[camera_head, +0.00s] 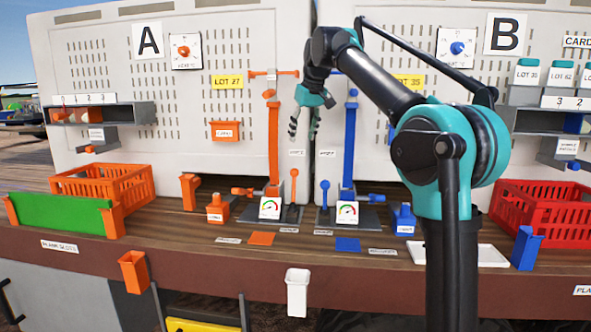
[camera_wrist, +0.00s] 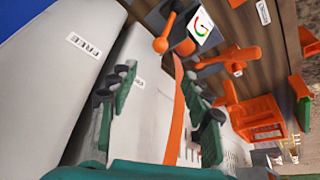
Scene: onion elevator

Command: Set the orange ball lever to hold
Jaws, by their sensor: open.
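The orange ball lever (camera_head: 294,174) stands upright on the dark base at station A, right of the orange post (camera_head: 273,150) and behind a dial gauge (camera_head: 269,208). In the wrist view its ball (camera_wrist: 161,45) shows beyond my fingers, beside the gauge (camera_wrist: 201,27). My gripper (camera_head: 303,132) hangs fingers-down above the lever, between the orange and blue posts. In the wrist view my gripper (camera_wrist: 158,88) is open and empty, apart from the lever. Two small labels (camera_head: 297,152) sit on the panels; one in the wrist view reads FREE (camera_wrist: 85,45).
A similar blue ball lever (camera_head: 325,186) stands close by on the right, near the blue post (camera_head: 350,140). Bare bench (camera_head: 180,235) lies at the front left.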

